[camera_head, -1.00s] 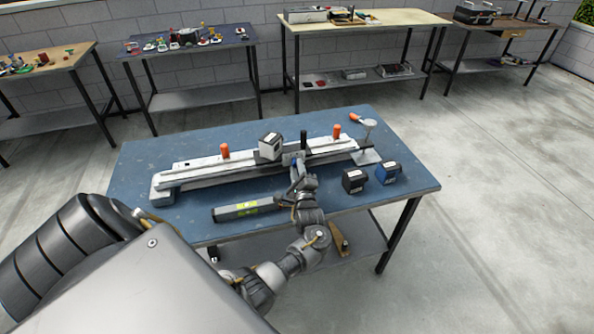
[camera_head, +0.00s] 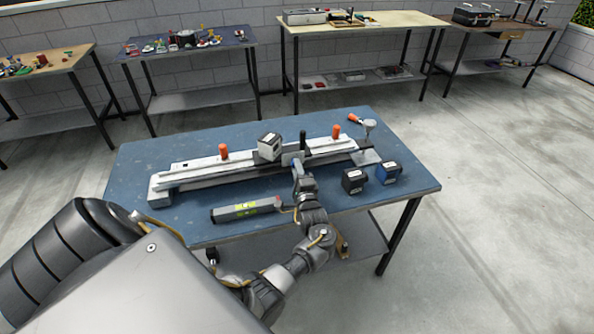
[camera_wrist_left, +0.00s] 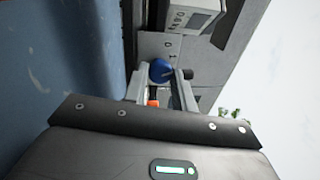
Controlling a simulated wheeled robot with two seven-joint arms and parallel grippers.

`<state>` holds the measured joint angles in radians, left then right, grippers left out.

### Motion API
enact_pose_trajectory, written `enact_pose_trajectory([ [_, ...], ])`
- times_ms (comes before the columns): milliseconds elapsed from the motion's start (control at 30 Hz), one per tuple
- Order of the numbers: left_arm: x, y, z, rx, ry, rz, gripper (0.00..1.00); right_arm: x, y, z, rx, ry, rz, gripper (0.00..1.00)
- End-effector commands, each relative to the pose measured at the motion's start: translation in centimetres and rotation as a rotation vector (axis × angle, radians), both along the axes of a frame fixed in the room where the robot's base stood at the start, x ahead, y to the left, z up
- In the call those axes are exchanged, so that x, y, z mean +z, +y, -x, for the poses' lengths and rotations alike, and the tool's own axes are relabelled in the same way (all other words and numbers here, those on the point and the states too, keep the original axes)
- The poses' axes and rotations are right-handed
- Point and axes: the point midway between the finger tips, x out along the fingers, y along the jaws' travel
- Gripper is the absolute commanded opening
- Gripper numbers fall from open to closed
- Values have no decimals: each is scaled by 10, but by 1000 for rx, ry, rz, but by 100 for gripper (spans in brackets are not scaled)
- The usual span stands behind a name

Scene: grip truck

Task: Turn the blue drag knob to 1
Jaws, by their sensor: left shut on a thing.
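The blue drag knob (camera_wrist_left: 161,70) sits on a grey panel of the long white-and-grey device (camera_head: 225,167) on the blue table. My left gripper (camera_wrist_left: 161,78) has its two fingers on either side of the knob and is shut on it. Small markings that look like 0 and 1 show on the panel beside the knob in the left wrist view. In the head view my left gripper (camera_head: 298,167) reaches the front of the device's carriage, and the knob is hidden there. My right gripper is not in view.
A white-and-black box (camera_head: 270,147) stands on the device, by a black upright handle (camera_head: 303,142). Orange knobs (camera_head: 224,151) rise along it. A black box (camera_head: 353,181) and a blue-black box (camera_head: 389,172) stand right. A grey bar (camera_head: 246,210) lies in front.

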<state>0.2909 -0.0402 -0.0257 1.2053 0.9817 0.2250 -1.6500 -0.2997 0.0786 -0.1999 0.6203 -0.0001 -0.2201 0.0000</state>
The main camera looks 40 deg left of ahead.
Motion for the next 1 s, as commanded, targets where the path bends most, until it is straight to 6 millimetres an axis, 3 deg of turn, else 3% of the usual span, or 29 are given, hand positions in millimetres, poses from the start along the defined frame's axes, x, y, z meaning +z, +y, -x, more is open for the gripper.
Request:
enact_pose_trajectory([
  [200, 0, 0, 0, 0, -1, -1, 4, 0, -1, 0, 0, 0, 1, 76],
  [233, 0, 0, 0, 0, -1, -1, 29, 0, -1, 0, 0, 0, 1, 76],
  [400, 0, 0, 0, 0, 0, -1, 48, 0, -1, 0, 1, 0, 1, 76],
  [833, -2, -1, 1, 1, 6, 2, 48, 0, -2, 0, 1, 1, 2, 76],
  [1000, -5, -11, 6, 3, 8, 4, 48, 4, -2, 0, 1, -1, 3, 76],
])
